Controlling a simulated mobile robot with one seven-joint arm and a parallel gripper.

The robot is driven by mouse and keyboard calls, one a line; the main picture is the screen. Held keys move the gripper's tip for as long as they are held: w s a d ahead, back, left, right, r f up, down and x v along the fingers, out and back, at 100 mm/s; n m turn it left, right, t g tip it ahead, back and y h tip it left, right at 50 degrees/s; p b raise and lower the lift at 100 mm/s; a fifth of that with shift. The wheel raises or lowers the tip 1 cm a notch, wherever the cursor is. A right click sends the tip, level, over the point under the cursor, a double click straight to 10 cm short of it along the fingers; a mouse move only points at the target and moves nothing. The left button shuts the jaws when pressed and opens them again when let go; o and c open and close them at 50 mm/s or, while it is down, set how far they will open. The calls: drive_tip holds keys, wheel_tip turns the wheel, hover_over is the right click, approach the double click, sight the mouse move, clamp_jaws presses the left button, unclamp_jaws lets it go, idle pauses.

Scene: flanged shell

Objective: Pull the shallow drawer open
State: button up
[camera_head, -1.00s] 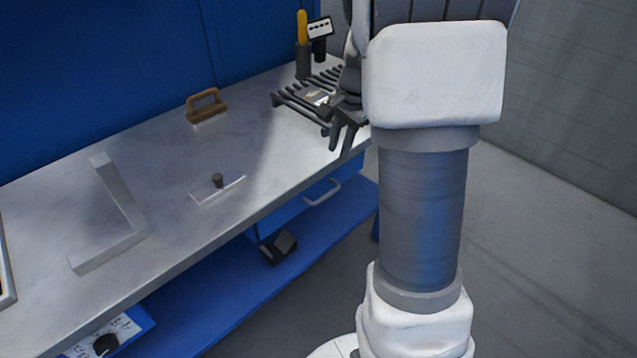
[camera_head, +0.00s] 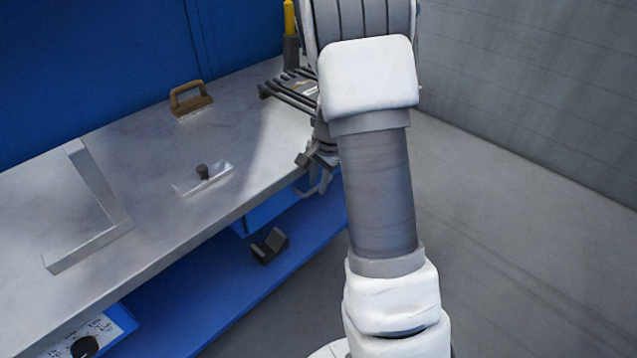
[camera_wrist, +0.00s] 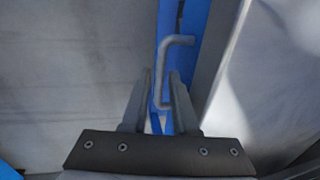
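The shallow drawer (camera_head: 270,209) is a blue front under the workbench top, partly hidden by my arm and gripper. Its grey bar handle (camera_head: 325,183) shows just below my gripper (camera_head: 318,160) at the bench's front edge. In the wrist view the bent handle (camera_wrist: 177,41) stands against the blue drawer front (camera_wrist: 194,24). My gripper (camera_wrist: 160,85) is open there, its two fingers apart. The handle's near end lies between the fingers in the picture. I see a gap to the fingers and cannot tell whether either one touches it.
A dark block (camera_head: 269,246) sits on the blue lower shelf (camera_head: 215,305). Open floor lies right.

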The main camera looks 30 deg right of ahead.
drive_tip(key=shift+c, duration=0.3)
clamp_jaws()
idle(1.2)
